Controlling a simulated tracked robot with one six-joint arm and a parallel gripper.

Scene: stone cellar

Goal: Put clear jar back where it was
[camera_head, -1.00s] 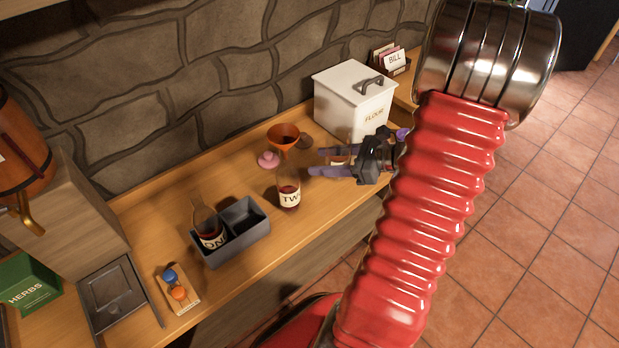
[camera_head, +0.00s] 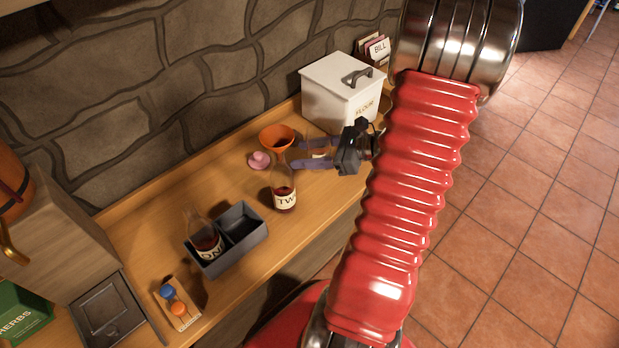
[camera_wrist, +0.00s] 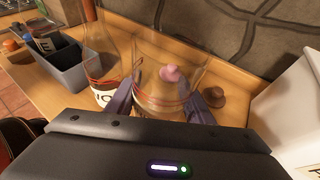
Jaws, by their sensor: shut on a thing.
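The clear jar (camera_wrist: 150,85) shows in the wrist view as a see-through vessel between the two purple fingers. My gripper (camera_wrist: 162,106) is shut on it. In the head view my gripper (camera_head: 312,156) is low over the counter, right of the bottle marked TWO (camera_head: 285,199) and in front of the white flour bin (camera_head: 330,95). There the jar is mostly lost, with only a pale patch between the fingers. I cannot tell whether its base touches the counter.
The orange funnel (camera_head: 280,133) appears over bottle TWO's neck. A pink stopper (camera_head: 259,160) lies behind; a brown round piece (camera_wrist: 213,97) is beside the jar. A grey two-part caddy (camera_head: 245,241) holds another bottle (camera_head: 205,240). Bare counter lies left of the stopper.

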